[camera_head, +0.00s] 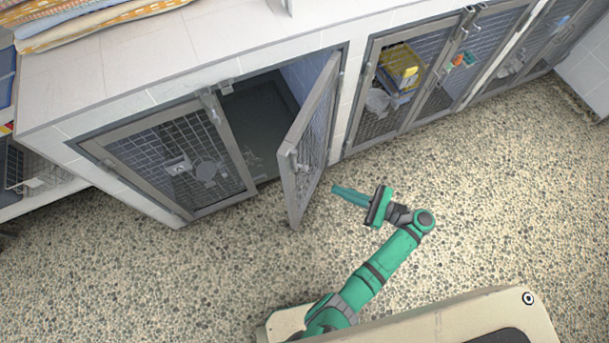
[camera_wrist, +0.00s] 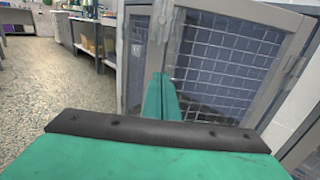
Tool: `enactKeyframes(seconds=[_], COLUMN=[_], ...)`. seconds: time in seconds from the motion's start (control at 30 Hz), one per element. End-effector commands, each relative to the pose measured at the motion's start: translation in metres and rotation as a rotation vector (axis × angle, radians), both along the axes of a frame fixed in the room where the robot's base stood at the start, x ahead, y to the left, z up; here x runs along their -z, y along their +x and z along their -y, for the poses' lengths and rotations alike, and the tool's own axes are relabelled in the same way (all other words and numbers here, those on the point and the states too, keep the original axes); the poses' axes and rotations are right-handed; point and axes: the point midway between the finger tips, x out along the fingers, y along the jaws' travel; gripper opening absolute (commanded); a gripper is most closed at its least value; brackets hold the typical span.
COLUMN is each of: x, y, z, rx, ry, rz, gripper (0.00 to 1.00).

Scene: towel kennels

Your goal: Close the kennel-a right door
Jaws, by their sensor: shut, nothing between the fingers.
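The kennel-a right door (camera_head: 309,143) is a grey metal frame with wire mesh. It stands open, swung out from the kennel front over the floor, hinged on its right side. The kennel's left door (camera_head: 184,165) is closed. My gripper (camera_head: 335,190) is shut and empty, to the right of the open door's free lower end, with a small gap of floor between them in the head view. In the wrist view my gripper's fingers (camera_wrist: 160,80) point at a grey-framed mesh door (camera_wrist: 217,65). Whether the fingertips touch anything there I cannot tell.
A neighbouring kennel (camera_head: 400,90) with closed doors stands to the right, a yellow item inside. Folded towels (camera_head: 80,20) lie on the white counter (camera_head: 150,60) above. The speckled floor (camera_head: 500,180) in front is clear. A wire basket (camera_head: 40,175) is at the left.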

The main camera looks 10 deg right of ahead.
Motion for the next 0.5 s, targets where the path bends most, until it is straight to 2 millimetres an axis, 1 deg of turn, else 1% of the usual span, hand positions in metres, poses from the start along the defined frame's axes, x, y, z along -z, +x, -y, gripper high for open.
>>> enactKeyframes(seconds=[0.5], x=[0.0013], y=[0.0069], z=[-0.0113], rx=[0.001], ry=[-0.001], rz=[-0.003], gripper=[0.00])
